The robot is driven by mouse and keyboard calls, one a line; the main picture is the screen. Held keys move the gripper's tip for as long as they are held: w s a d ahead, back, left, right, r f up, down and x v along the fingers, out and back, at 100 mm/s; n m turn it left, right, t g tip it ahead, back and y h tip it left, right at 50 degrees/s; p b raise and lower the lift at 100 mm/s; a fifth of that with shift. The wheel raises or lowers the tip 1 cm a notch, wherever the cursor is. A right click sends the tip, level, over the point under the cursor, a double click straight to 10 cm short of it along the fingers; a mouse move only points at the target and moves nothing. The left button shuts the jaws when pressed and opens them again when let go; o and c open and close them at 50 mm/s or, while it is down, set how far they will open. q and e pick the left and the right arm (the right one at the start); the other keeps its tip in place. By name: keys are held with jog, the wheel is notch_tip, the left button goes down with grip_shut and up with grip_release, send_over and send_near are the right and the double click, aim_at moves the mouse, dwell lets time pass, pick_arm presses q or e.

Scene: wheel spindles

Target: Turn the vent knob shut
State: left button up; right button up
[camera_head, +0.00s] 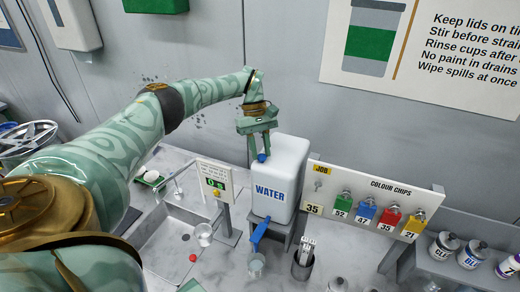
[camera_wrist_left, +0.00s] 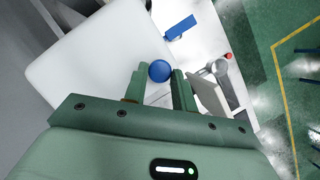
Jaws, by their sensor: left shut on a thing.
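The vent knob (camera_head: 262,158) is a small round blue cap on top of the white water container (camera_head: 291,165), which is lettered WATER. It also shows blue in the left wrist view (camera_wrist_left: 160,70). My left gripper (camera_head: 261,148) points down over the container's top and is shut on the knob. In the left wrist view the knob sits between the tips of its two fingers (camera_wrist_left: 160,82). I cannot tell how far the knob is turned. A blue tap (camera_head: 259,231) sticks out low on the container's front. My right gripper is not in view.
A small display sign (camera_head: 216,183) stands left of the container, beside the sink (camera_head: 173,239). The colour chips board (camera_head: 372,200) is close on the right. Paint bottles (camera_head: 472,254) stand on a shelf at far right.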

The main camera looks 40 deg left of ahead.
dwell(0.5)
pick_arm(q)
jog(key=o, duration=1)
jog(key=b+v, duration=0.2)
jog(key=v, duration=0.5)
jog(key=shift+w+r, duration=0.2)
jog(key=shift+r, duration=0.05)
jog(key=shift+f, duration=0.1)
